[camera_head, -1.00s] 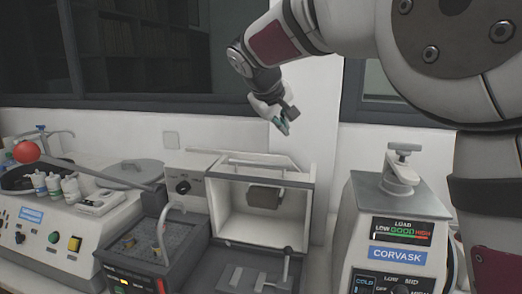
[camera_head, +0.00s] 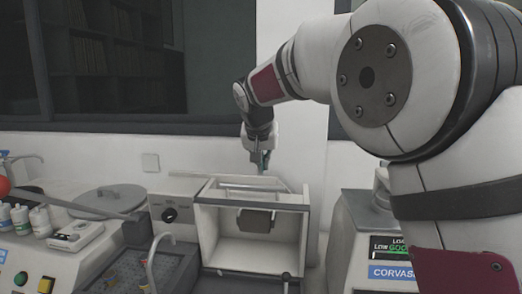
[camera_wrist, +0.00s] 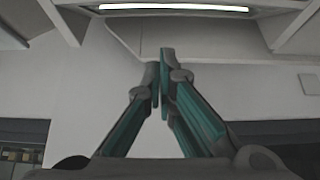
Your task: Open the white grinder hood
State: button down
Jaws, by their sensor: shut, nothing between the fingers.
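The white grinder hood (camera_head: 200,222) is a box-shaped housing in the middle of the head view. Its front faces me and its inside shows, with a dark grey block (camera_head: 255,220) at the back wall. A long pale bar (camera_head: 250,187) runs across its top. My gripper (camera_head: 262,166) points down just above and behind the hood's top edge; whether it touches cannot be told. In the wrist view, the teal-lined fingers (camera_wrist: 164,52) are together with nothing between them, in front of a pale surface. The hood cannot be picked out surely there.
The mounting press (camera_head: 360,245) stands close on the right, partly hidden by my arm. On the left are a control box with a black knob (camera_head: 170,214), a grey tray with a curved spout (camera_head: 180,270), a round grey lid (camera_head: 108,198) and small white bottles (camera_head: 20,217). A wall stands behind.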

aim_at(260, 188)
jog(key=shift+s+f, duration=0.1)
jog(key=shift+f, duration=0.35)
jog(key=shift+s+a+f+p, duration=0.1)
jog(key=shift+s+p, duration=0.25)
jog(key=shift+s, duration=0.25)
jog(key=shift+s+a+f+p, duration=0.1)
jog(key=shift+s+p, duration=0.2)
jog(key=shift+s, duration=0.25)
jog(key=shift+s+f, duration=0.3)
jog(key=shift+s, duration=0.1)
jog(key=s, duration=0.1)
jog(key=s+p, duration=0.1)
jog(key=s+a+p, duration=0.1)
jog(key=shift+s+r, duration=0.3)
jog(key=shift+s, duration=0.1)
jog(key=shift+s+f+p, duration=0.15)
jog(key=shift+s+p, duration=0.4)
jog(key=shift+w+f, duration=0.1)
